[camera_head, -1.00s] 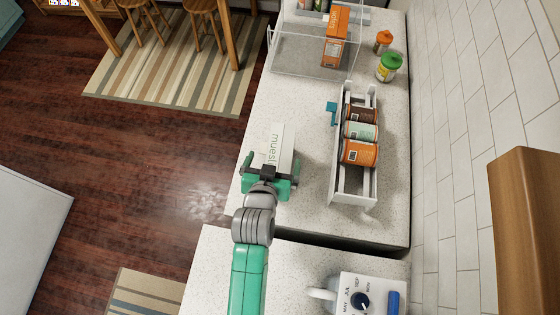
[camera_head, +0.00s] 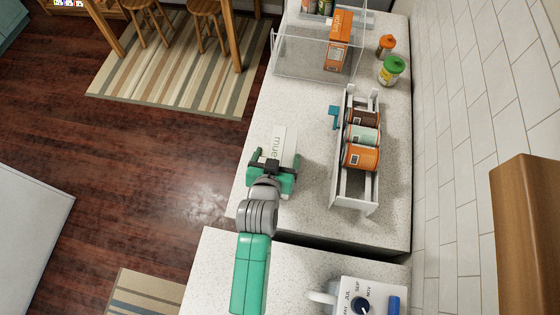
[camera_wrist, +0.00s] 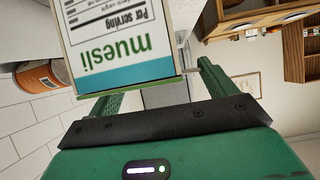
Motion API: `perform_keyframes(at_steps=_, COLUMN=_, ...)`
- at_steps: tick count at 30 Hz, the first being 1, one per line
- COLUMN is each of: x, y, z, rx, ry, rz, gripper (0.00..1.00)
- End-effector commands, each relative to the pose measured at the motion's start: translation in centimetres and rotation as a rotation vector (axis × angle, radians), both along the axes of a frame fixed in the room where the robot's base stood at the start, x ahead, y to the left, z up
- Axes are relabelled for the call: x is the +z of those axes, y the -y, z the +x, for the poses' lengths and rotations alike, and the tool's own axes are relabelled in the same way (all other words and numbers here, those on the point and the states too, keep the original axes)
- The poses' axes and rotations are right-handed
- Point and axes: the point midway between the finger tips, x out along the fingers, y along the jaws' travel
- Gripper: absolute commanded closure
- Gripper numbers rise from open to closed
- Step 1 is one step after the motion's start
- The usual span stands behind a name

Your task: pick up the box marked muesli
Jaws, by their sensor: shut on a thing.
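The muesli box (camera_head: 286,143) is white with green lettering, near the left edge of the speckled counter in the head view. I cannot tell whether the box touches the counter.
A white tray (camera_head: 355,200) with several cans stands to the right. Behind it are a clear bin (camera_head: 300,62) with an orange box (camera_head: 338,52), a green-capped jar (camera_head: 391,71) and an orange-capped jar (camera_head: 385,46). The tiled wall bounds the right.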

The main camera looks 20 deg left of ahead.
Motion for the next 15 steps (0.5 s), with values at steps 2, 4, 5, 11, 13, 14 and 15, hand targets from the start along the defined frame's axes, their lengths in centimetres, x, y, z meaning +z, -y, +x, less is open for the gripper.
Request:
perform_keyframes(at_steps=2, x=0.2, y=0.0, z=0.1, rx=0.0, ry=0.003, rz=0.001, gripper=0.76)
perform_keyframes(at_steps=4, x=0.5, y=0.0, z=0.1, rx=0.0, ry=0.004, rz=0.001, gripper=0.84)
perform_keyframes(at_steps=5, x=0.7, y=0.0, z=0.1, rx=0.0, ry=0.004, rz=0.002, gripper=0.84)
perform_keyframes(at_steps=11, x=2.1, y=0.0, z=0.1, rx=0.0, ry=0.005, rz=0.002, gripper=0.84)
perform_keyframes(at_steps=13, x=2.6, y=0.0, z=0.1, rx=0.0, ry=0.004, rz=0.002, gripper=0.84)
perform_keyframes(at_steps=14, x=2.9, y=0.0, z=0.1, rx=0.0, ry=0.005, rz=0.001, gripper=0.84)
perform_keyframes(at_steps=15, x=3.1, y=0.0, z=0.1, rx=0.0, ry=0.005, rz=0.001, gripper=0.84)
